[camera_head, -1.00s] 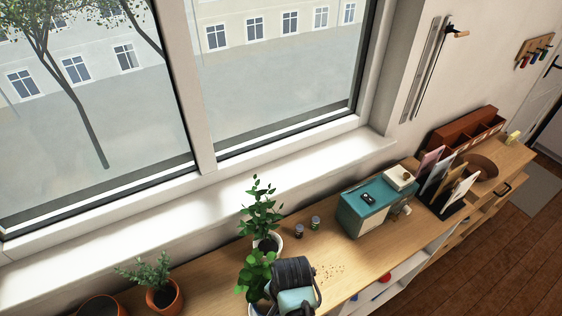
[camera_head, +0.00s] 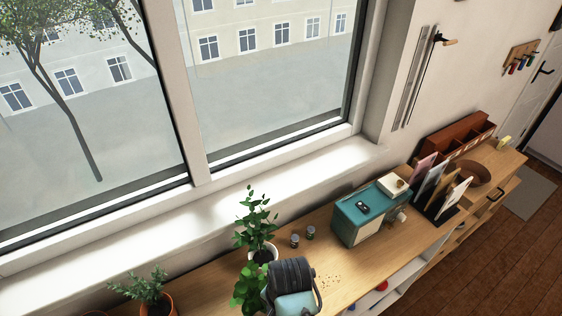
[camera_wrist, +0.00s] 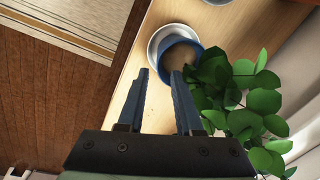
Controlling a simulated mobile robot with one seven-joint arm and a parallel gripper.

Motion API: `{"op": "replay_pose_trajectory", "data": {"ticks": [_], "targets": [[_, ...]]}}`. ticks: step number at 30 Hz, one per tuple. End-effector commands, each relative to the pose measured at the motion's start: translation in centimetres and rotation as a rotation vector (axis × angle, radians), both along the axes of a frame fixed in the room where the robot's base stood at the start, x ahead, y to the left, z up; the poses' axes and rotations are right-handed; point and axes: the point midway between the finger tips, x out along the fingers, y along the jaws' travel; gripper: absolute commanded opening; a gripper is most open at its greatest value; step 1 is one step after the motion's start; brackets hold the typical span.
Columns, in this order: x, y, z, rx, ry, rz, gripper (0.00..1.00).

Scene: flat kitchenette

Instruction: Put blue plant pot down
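The blue plant pot (camera_wrist: 167,50), with brown soil inside, stands on a white saucer (camera_wrist: 154,44) on the wooden top in the wrist view. Round green leaves (camera_wrist: 240,90) spread to its right; they also show in the head view (camera_head: 248,286), where the pot itself is hidden. My gripper (camera_wrist: 160,72) has its two fingers apart, with bare wood between them. The left fingertip is beside the pot's lower left. The right fingertip overlaps the pot's near edge in the picture; whether it touches cannot be told.
A plant in a white pot (camera_head: 264,253) stands just behind, and a terracotta pot (camera_head: 160,307) at lower left. Two small jars (camera_head: 302,237) and a teal box (camera_head: 362,217) stand to the right. Wood between gripper and box is mostly clear, with scattered crumbs (camera_head: 328,280).

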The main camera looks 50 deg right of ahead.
Motion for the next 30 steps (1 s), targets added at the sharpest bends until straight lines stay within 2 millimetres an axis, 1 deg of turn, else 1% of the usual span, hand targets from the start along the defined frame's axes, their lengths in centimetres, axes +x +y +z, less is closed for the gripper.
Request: {"op": "replay_pose_trajectory", "data": {"ticks": [1,3,6,9,12,15,23,25,26,28,29,30], "targets": [[0.0,-0.1,1.2,-0.004,-0.007,0.000,0.34],[-0.1,-0.1,2.7,-0.003,-0.005,0.000,0.34],[-0.3,-0.1,4.7,-0.003,-0.005,0.001,0.34],[-0.5,-0.2,6.3,-0.003,-0.004,0.000,0.34],[-0.7,-0.1,7.3,-0.002,-0.002,0.000,0.34],[-0.7,-0.1,7.8,-0.001,-0.001,0.000,0.34],[-0.6,-0.1,8.1,-0.006,-0.007,0.004,0.34],[0.6,-0.3,8.9,-0.037,-0.045,0.034,0.34],[1.5,-0.5,9.6,-0.062,-0.075,0.057,0.34],[4.7,-0.8,12.1,-0.151,-0.184,0.137,0.34],[6.4,-0.9,13.7,-0.201,-0.244,0.181,0.34],[8.8,-0.8,16.3,-0.277,-0.334,0.246,0.34]]}}
